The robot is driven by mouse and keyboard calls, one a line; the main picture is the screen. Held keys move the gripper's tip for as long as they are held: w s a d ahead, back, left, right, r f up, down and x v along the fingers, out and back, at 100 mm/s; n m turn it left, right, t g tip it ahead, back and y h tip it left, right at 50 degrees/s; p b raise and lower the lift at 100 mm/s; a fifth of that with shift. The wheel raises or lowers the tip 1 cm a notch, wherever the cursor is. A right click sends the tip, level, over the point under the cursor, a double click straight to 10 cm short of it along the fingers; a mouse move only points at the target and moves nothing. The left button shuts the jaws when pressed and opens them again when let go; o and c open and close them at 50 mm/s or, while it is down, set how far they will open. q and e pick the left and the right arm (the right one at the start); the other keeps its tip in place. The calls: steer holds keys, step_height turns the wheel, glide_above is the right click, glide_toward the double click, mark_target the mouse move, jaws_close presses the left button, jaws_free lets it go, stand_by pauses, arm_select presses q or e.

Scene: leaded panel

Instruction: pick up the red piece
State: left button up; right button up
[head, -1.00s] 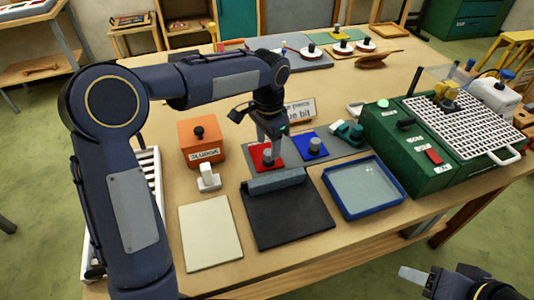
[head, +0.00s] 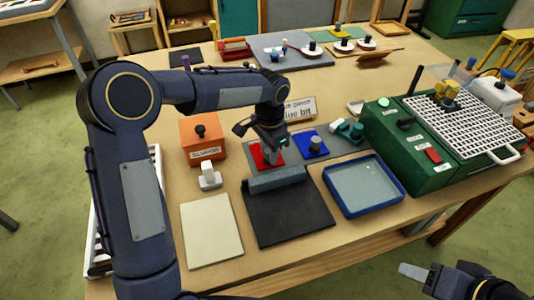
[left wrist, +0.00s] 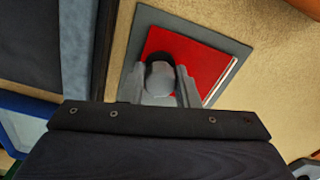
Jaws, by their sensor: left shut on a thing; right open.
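The red piece (head: 257,158) is a flat red square with a grey knob, lying on a grey mat (head: 248,147) behind the black board. In the left wrist view the red piece (left wrist: 200,65) shows its flat face, and its rounded grey knob (left wrist: 160,80) stands between my left gripper's fingers. My left gripper (head: 270,155) reaches down from above and is shut on this knob. The red piece appears to rest flat on the mat. My right gripper (head: 413,272) is at the lower right, off the table and away from the piece; it is open and empty.
A blue piece (head: 308,148) with a knob lies just right of the red one. A black board (head: 290,215) with a raised dark bar, a blue tray (head: 365,185), an orange box (head: 200,150) and a white block (head: 208,180) stand nearby. A green machine (head: 400,150) fills the right side.

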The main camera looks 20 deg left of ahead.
arm_select(q)
steer(key=shift+r, duration=0.15)
steer(key=shift+w+r, duration=0.1)
steer(key=shift+r, duration=0.45)
steer(key=s+d+r+b, duration=0.1)
steer(key=s+d+r, duration=0.7)
steer(key=d+r, duration=0.3)
steer(key=shift+s+d+r+b, duration=0.15)
steer(key=shift+s+r+b, duration=0.1)
steer(key=shift+r+b, duration=0.15)
steer(key=shift+o, duration=1.2)
steer(key=shift+c, duration=1.2)
